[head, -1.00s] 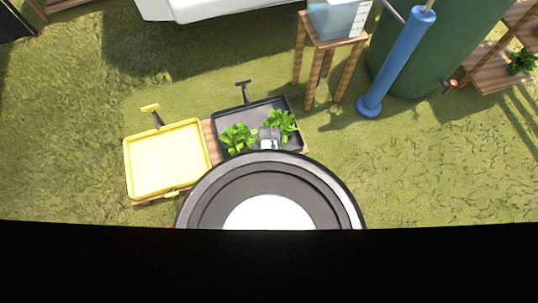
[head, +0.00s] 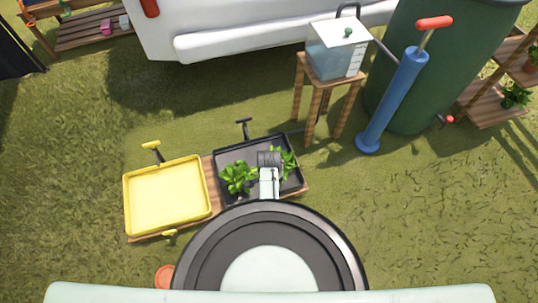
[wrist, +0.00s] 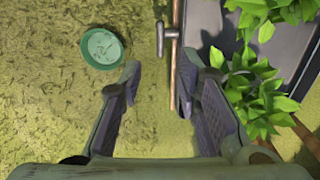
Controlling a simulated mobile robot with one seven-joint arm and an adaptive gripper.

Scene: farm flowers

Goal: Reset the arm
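My gripper (wrist: 162,78) is open in the wrist view, with its two fingers apart and nothing between them. It is above the grass beside the edge of the black tray (wrist: 205,25). In the head view, a grey and white part of my arm shows over the black tray (head: 230,153), between its two leafy green plants (head: 238,178) (head: 283,162). The fingertips cannot be made out there. In the wrist view, leaves (wrist: 258,95) lie to the right, near and partly behind the right finger.
A yellow tray (head: 166,195) sits left of the black one. A green round pot (wrist: 102,47) is on the grass. A stool (head: 328,90) with a clear container, a blue pump (head: 392,100) and a green barrel (head: 425,65) stand at back right. An orange pot (head: 165,277) is at lower left.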

